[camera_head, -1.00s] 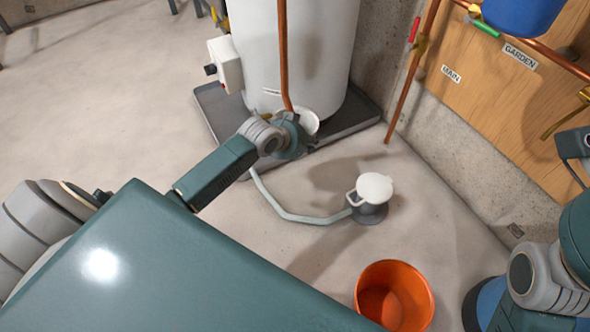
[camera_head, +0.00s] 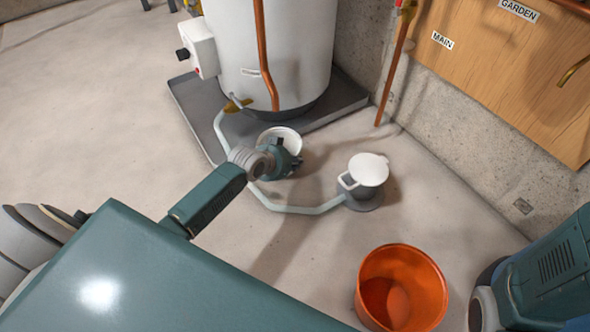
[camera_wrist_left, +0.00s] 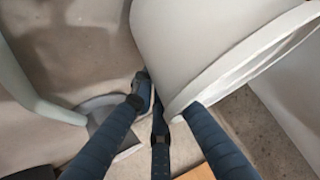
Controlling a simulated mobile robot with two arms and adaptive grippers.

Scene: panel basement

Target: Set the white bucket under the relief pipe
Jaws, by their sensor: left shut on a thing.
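The white bucket (camera_head: 284,132) is in front of the tank's dark tray in the head view, with its rim showing and its lower part hidden by my left gripper (camera_head: 285,158). My left gripper is shut on the bucket's wall at the rim. The left wrist view shows the bucket (camera_wrist_left: 205,45) large at upper right, with the dark fingers (camera_wrist_left: 165,110) at its rim. The copper relief pipe (camera_head: 267,70) runs down the tank's front and ends just behind the bucket in the picture. I cannot tell whether the bucket touches the floor. My right gripper is out of view.
The white tank (camera_head: 300,50) stands on a dark tray (camera_head: 345,105). A pale hose (camera_head: 290,208) crosses the floor to a grey drain with a white-topped, handled vessel (camera_head: 368,170). An orange bucket (camera_head: 425,290) stands nearer. Floor at left is clear.

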